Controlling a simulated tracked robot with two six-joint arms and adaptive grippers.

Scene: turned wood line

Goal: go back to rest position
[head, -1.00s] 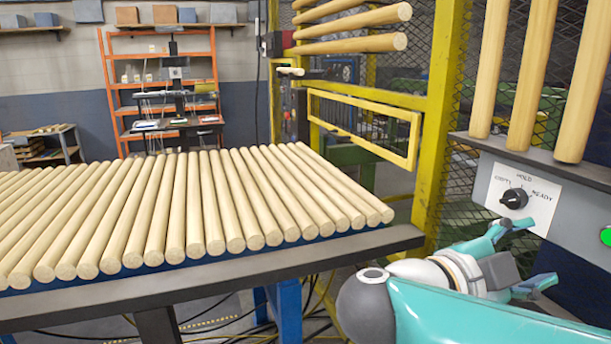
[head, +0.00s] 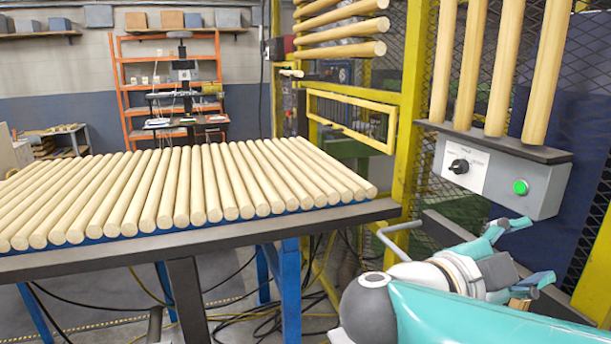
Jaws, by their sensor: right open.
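My right gripper (head: 518,256) is at the lower right in the head view. Its teal fingers are spread open with nothing between them. It is below and apart from a grey control box (head: 545,187), which has a black rotary knob (head: 459,166) and a lit green button (head: 520,187). My left gripper is not in the picture.
A dark-edged table (head: 330,221) with a row of wooden rods (head: 188,190) fills the left and middle. A yellow fence post (head: 411,110) stands behind its right end. Upright rods (head: 505,70) stand above the control box. Cables (head: 270,327) lie on the floor.

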